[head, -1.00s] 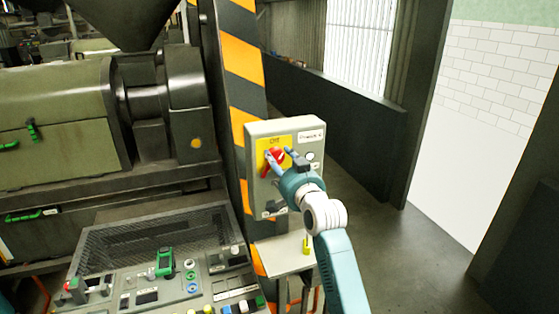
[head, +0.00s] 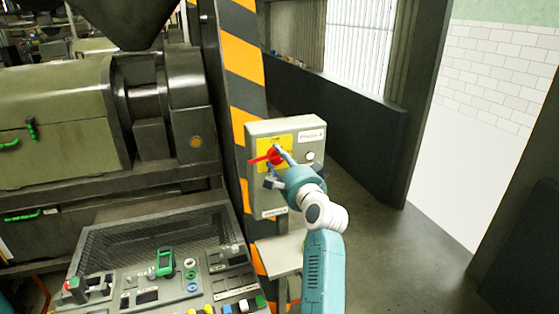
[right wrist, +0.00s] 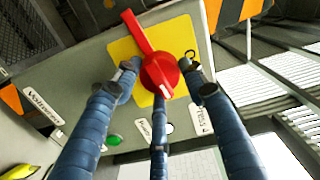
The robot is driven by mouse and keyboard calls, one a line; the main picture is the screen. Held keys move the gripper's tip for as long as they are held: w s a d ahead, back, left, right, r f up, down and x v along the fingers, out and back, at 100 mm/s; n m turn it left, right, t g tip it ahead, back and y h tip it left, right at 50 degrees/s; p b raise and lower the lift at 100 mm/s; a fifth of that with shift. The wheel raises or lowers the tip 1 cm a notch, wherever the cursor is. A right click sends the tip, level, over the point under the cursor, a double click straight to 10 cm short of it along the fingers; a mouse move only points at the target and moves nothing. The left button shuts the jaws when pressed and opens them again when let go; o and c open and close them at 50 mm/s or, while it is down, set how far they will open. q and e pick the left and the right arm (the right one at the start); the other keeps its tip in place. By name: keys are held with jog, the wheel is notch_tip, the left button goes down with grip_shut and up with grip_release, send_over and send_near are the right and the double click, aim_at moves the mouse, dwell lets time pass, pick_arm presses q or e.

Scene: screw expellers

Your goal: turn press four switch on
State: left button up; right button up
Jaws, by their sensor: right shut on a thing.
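The grey switch box (head: 255,193) with a white label at its top right stands on the striped post. Its red rotary switch (head: 262,158) sits on a yellow plate (head: 264,146), with the lever pointing left in the head view. In the right wrist view the red switch (right wrist: 160,72) has its lever toward the upper left. My right gripper (head: 277,168) is at the switch, its blue fingers around the red knob, one in front of it and one on either side. It is shut on the switch. My left gripper is out of view.
A control panel (head: 150,296) with several buttons and a green-framed device stands at the lower left. The big green press (head: 55,110) is behind it. A small shelf (head: 272,256) is below the box. Floor to the right is clear.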

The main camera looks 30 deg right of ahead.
jog(key=shift+d+r+m, duration=0.2)
jog(key=shift+r+m, duration=0.2)
jog(key=shift+m, duration=0.5)
jog(key=o, duration=1.1)
jog(key=shift+o, duration=0.2)
jog(key=shift+s+d+f, duration=0.1)
jog(key=shift+d+f, duration=0.05)
jog(key=shift+f, duration=0.15)
notch_tip(320, 180, up, 10)
jog(key=shift+r, duration=0.1)
